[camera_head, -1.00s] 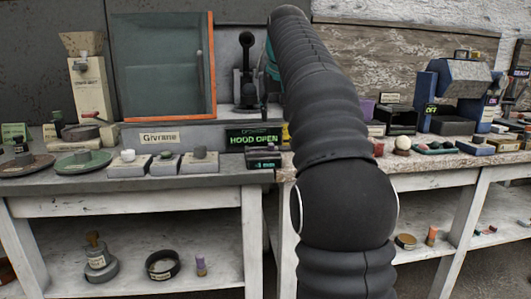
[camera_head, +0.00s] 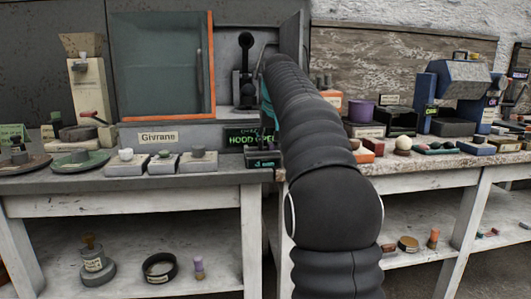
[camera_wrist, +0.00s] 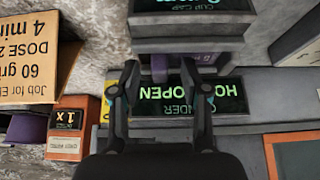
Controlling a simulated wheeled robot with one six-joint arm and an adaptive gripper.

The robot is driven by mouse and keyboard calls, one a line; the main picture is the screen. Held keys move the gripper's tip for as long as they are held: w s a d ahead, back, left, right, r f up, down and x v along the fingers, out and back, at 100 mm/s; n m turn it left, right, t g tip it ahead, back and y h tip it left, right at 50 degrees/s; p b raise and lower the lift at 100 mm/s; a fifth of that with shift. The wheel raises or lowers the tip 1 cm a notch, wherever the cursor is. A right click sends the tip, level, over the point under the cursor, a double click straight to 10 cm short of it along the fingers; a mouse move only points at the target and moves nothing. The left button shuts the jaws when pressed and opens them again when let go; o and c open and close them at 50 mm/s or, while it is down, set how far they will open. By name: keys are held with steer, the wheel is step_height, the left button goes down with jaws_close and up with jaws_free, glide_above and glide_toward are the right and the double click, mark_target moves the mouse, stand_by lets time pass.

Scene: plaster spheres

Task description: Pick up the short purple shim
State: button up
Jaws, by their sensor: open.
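In the wrist view my gripper (camera_wrist: 160,65) is open, its two dark fingers in front of a green-lit HOOD OPEN sign (camera_wrist: 180,95). A small purple piece (camera_wrist: 158,68) shows between the fingertips, just under a grey box edge; I cannot tell whether it is the short shim or whether the fingers touch it. Another purple patch (camera_wrist: 207,58) with a mark on it lies just right of the right fingertip. In the head view my arm hides the gripper and these pieces.
A glass-fronted hood (camera_head: 160,65) with an orange frame stands left of my arm. A purple-topped cylinder (camera_head: 198,267) is on the lower shelf. A cardboard box (camera_wrist: 35,60) is at left in the wrist view.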

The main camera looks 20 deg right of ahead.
jaws_close()
steer(key=shift+r, duration=0.1)
